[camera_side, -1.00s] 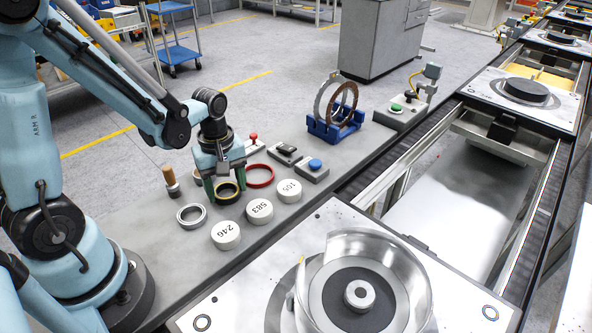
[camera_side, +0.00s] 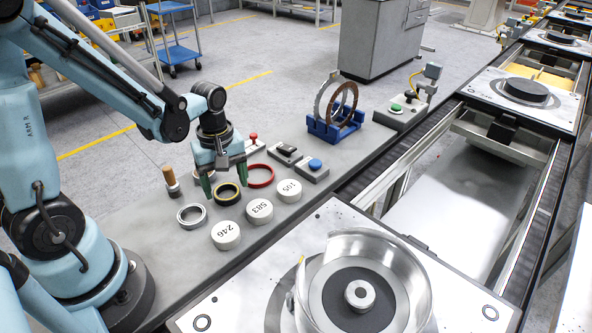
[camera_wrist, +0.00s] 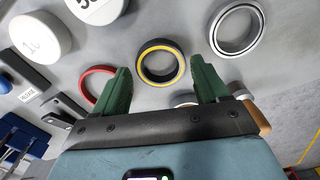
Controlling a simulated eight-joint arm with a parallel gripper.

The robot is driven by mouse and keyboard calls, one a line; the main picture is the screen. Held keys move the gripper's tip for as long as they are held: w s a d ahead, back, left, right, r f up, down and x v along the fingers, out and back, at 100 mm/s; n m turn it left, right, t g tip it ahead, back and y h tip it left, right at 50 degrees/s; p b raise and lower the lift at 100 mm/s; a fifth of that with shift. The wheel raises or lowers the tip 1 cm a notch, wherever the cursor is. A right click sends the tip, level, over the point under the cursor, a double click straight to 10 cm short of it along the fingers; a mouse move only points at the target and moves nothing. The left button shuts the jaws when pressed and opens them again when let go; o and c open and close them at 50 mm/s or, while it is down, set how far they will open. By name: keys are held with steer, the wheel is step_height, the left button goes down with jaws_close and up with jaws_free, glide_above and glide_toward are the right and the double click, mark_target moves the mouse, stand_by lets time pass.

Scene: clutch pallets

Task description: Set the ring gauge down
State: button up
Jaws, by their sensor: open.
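The ring gauge, taken to be the black ring with a yellow band (camera_side: 227,203), lies flat on the grey bench top. It also shows in the wrist view (camera_wrist: 163,41), with bare bench through its hole. My gripper (camera_side: 226,186) is open above it, with its green fingers pointing down on either side of the ring. In the wrist view my gripper (camera_wrist: 161,68) has a clear gap between each fingertip and the ring. Nothing is held.
A silver ring (camera_side: 181,220) lies to the left and a red ring (camera_side: 261,184) to the right. White discs marked 246 (camera_side: 226,236), 583 (camera_side: 259,211) and 105 (camera_side: 289,190) lie in front. A wooden-handled tool (camera_side: 171,179) stands behind left.

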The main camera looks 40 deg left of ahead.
step_height(320, 180, up, 11)
steer(key=d+m+t, duration=0.2)
steer(key=m, duration=0.3)
steer(key=d+m+t, duration=0.2)
steer(key=m, duration=0.2)
steer(key=d+r+m+t, duration=0.1)
steer(key=m+t, duration=0.2)
steer(key=m, duration=0.2)
steer(key=shift+s+d+r+m, duration=0.1)
steer(key=shift+s+d+m, duration=0.2)
steer(key=shift+d, duration=0.1)
steer(key=shift+o, duration=0.2)
steer(key=shift+o, duration=1.2)
steer(key=shift+d, duration=0.2)
steer(key=shift+o, duration=1)
steer(key=d+m, duration=0.1)
steer(key=s+d+m+g+h, duration=0.1)
steer(key=d, duration=0.1)
steer(key=d+m+g, duration=0.1)
steer(key=shift+s+d+m, duration=0.25)
steer(key=shift+m, duration=0.05)
steer(key=s+d+r+m+g+h, duration=0.1)
steer(key=s+d+r+m+g, duration=0.1)
steer(key=s+d+m+g, duration=0.4)
steer(key=s+d+r+m+g, duration=0.3)
steer(key=s+d+m, duration=0.3)
steer(key=m, duration=0.2)
steer(key=x, duration=1)
steer(key=shift+w+d+f, duration=0.15)
steer(key=shift+d, duration=0.05)
